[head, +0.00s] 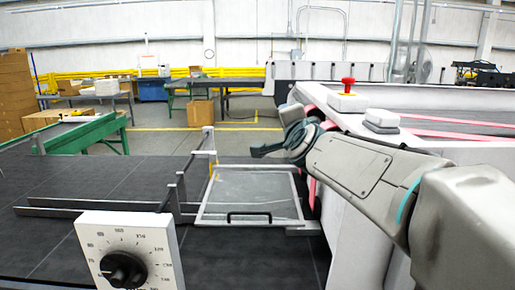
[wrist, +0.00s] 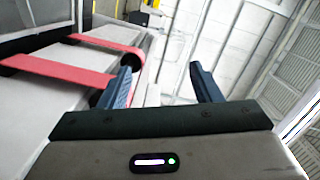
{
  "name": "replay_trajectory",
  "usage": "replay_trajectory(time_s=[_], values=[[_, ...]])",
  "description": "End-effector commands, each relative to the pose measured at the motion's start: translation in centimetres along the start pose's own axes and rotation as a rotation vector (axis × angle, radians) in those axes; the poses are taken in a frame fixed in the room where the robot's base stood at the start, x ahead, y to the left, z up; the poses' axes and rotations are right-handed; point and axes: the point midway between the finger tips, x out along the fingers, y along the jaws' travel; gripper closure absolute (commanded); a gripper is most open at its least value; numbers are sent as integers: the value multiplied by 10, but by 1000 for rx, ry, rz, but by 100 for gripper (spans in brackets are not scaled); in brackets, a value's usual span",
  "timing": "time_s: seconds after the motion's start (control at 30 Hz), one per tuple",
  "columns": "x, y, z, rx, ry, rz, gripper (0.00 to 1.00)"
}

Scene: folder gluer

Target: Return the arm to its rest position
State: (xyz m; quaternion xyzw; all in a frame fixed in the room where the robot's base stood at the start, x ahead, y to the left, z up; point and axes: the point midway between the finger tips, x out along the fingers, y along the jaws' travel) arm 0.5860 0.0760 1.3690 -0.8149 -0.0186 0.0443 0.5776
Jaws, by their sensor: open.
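My gripper (head: 268,150) is at the end of my arm, which reaches in from the right in the head view. It is held above the framed grey plate (head: 250,190) and beside the white machine. In the wrist view my gripper (wrist: 160,85) has its two dark fingers wide apart, with nothing between them. The wrist camera looks past the fingers toward the wall and ceiling.
A white dial box (head: 128,250) stands at the front. The white machine (head: 360,215) with pink belts is on the right, with a red button (head: 348,85) on top. Metal rails (head: 95,210) lie on the dark table. The table's left part is clear.

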Motion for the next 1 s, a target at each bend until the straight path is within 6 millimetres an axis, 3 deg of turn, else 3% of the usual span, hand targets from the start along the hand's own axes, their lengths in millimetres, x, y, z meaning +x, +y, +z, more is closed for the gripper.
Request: replay_trajectory(time_s=[0.23, 0.4, 0.5, 0.6, 0.7, 1.0], values=[[-87, 136, 45, -498, -377, 346, 42], [-171, 229, 58, -770, -666, 575, 42], [-218, 270, 59, -881, -817, 682, 42], [-254, 297, 58, -953, -935, 760, 42], [-276, 311, 57, -991, -1008, 806, 42], [-286, 318, 56, -1007, -1042, 827, 42]])
